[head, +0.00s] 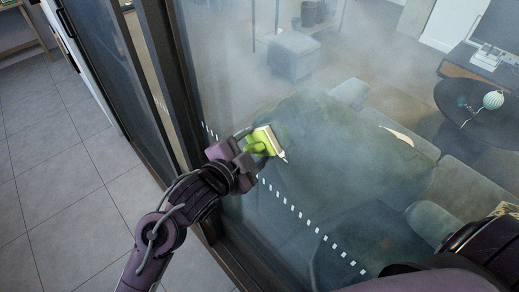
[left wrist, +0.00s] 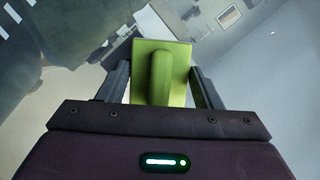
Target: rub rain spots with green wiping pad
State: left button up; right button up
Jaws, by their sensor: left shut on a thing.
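The green wiping pad (head: 268,138) is bright lime green with a raised grip and a pale face turned to the glass. My left gripper (head: 256,147) is shut on the pad's grip; in the left wrist view the pad (left wrist: 178,60) sits between the two fingers (left wrist: 160,88). The pad is at the glass pane (head: 330,215), near its left frame; I cannot tell whether it touches. The glass looks hazy, most of all at the top and middle. Single rain spots are too faint to tell apart. My right gripper is out of view.
A dark upright frame (head: 172,85) borders the glass on the left, with grey floor tiles (head: 60,185) beyond it. A row of white dashes (head: 297,212) crosses the pane. Behind the glass are a sofa, a grey pouf (head: 293,57) and a dark round table (head: 478,108).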

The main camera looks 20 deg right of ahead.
pick_arm(q)
jog(key=shift+w, duration=0.25)
jog(key=shift+s+a, duration=0.1)
jog(key=s+a+p, duration=0.2)
jog(key=a, duration=0.3)
jog(key=shift+a, duration=0.35)
jog(key=a, duration=0.1)
jog(key=s+a+p, duration=0.1)
jog(key=shift+a, duration=0.4)
